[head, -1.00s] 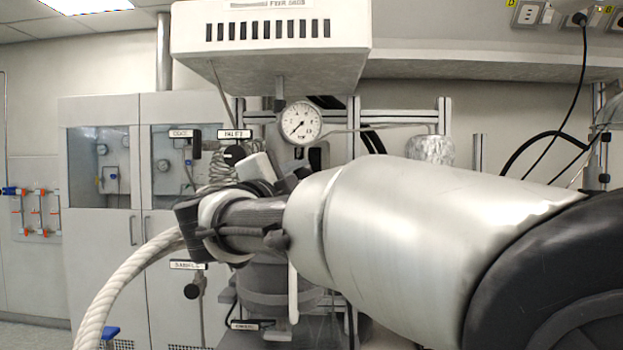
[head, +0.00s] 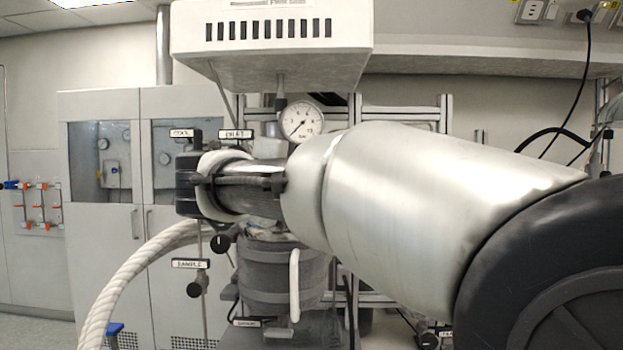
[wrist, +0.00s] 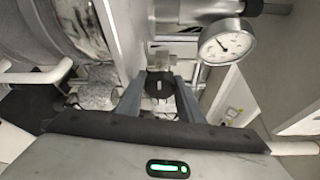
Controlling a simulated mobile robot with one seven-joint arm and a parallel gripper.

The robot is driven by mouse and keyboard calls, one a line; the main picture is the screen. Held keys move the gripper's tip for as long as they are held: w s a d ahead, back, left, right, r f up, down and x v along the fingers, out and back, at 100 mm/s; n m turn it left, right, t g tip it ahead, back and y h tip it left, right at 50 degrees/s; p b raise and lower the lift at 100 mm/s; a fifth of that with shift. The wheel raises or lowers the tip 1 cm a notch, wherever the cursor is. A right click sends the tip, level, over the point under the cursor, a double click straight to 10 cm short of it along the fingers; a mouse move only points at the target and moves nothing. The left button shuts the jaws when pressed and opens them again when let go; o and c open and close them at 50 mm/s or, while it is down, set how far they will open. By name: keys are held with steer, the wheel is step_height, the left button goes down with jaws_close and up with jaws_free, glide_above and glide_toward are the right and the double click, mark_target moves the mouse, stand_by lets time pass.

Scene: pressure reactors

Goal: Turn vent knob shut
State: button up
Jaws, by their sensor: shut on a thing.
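In the wrist view a round black knob (wrist: 159,86) with a small white mark on its face sits between the two grey fingers of my gripper (wrist: 159,98). The fingers are shut on its sides. No label shows on this knob, so I cannot read whether it is the vent knob. In the head view my wrist (head: 240,183) is in front of the reactor, and its fingers and the held knob are hidden.
A pressure gauge (head: 302,121) stands just above my arm, and shows close by in the wrist view (wrist: 226,43). A black knob (head: 220,243) and a sample knob (head: 194,289) hang below my wrist. A white braided hose (head: 125,275) curves at left. The reactor vessel (head: 265,280) is below.

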steer(key=shift+r, duration=0.1)
steer(key=o, duration=1.1)
steer(key=shift+c, duration=0.2)
steer(key=shift+f, duration=0.2)
